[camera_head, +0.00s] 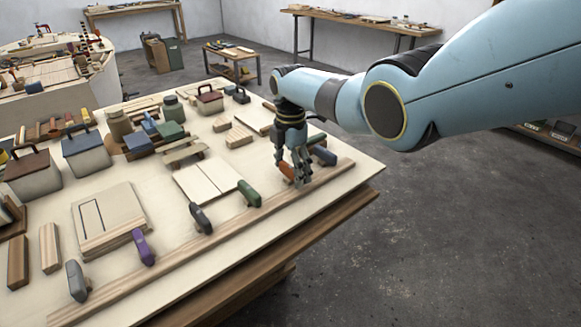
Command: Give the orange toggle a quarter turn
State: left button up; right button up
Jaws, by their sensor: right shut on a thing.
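The orange toggle (287,171) is one of several coloured toggles along a wooden strip (220,241) at the table's front edge. My right gripper (299,180) reaches down from above and is shut on the orange toggle. Its fingers hide part of the toggle, so its exact angle is hard to tell. My left gripper does not show.
Dark grey (201,218) and purple (143,247) toggles follow. Boxes, blocks and jars crowd the table behind. Open floor (440,240) lies right.

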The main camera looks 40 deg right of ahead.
aim_at(290, 167)
jog(key=shift+w+r, duration=0.1)
dwell(0.4)
jog(key=o, duration=1.1)
jog(key=shift+o, duration=0.2)
notch_tip(290, 167, up, 12)
